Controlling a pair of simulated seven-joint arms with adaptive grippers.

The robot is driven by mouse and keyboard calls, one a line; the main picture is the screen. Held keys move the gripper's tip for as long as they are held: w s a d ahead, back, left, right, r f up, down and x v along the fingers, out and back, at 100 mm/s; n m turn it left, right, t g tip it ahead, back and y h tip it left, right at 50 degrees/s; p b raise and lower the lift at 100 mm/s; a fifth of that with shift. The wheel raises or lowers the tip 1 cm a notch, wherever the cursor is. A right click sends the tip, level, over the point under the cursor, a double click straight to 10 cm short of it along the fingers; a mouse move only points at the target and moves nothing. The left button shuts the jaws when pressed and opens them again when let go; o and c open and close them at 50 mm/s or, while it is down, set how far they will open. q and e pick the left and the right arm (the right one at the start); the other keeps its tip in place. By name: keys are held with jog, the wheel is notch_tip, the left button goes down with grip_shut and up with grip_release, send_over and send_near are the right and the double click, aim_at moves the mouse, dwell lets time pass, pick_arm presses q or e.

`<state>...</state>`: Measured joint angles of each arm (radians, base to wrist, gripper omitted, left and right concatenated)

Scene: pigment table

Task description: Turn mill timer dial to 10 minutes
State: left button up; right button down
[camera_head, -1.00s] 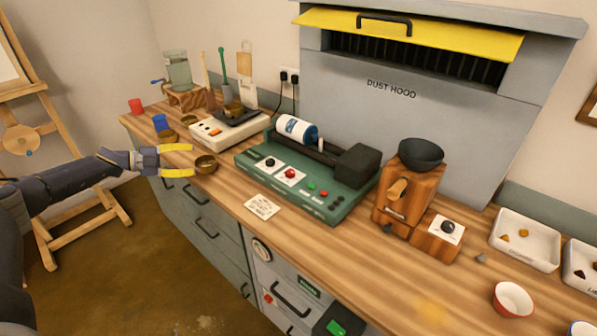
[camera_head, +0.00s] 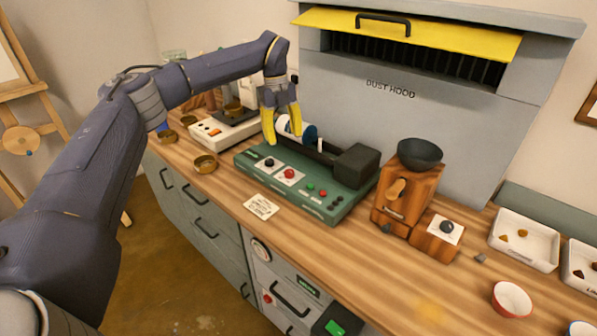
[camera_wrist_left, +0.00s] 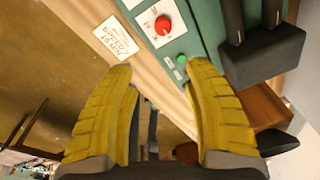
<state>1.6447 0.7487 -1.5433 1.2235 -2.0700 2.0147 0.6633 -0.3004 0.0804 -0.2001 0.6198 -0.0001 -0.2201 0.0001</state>
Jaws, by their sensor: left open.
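The green mill (camera_head: 262,182) lies on the wooden table. A black dial (camera_head: 269,163) and a red dial (camera_head: 290,174) sit on white plates on its front; I cannot tell which one is the timer. The red dial also shows in the left wrist view (camera_wrist_left: 163,26), ahead of the fingers, on a plate with small markings. A white and blue jar (camera_head: 308,132) lies on the mill's rollers, partly hidden by my fingers. My left gripper (camera_head: 283,137) points down above the mill's left part, open and empty. My right gripper is not in view.
A note card (camera_head: 261,207) lies in front of the mill. A wooden grinder (camera_head: 405,192) with a black bowl and a black knob (camera_head: 446,227) stands to the right. Brass bowls (camera_head: 205,164) are at left. The dust hood (camera_head: 450,120) rises behind. The front table strip is mostly clear.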

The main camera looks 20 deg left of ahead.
aim_at(289, 171)
pick_arm(q)
jog(key=shift+n+t+y, duration=0.3)
jog(key=shift+y, duration=0.5)
jog(key=f, duration=0.5)
jog(key=w+f, duration=0.1)
jog(key=f, duration=0.3)
jog(key=d+f, duration=0.1)
jog(key=f, duration=0.4)
jog(key=shift+w+f, duration=0.25)
jog(key=shift+f, duration=0.05)
jog(key=shift+c, duration=0.5)
grip_shut()
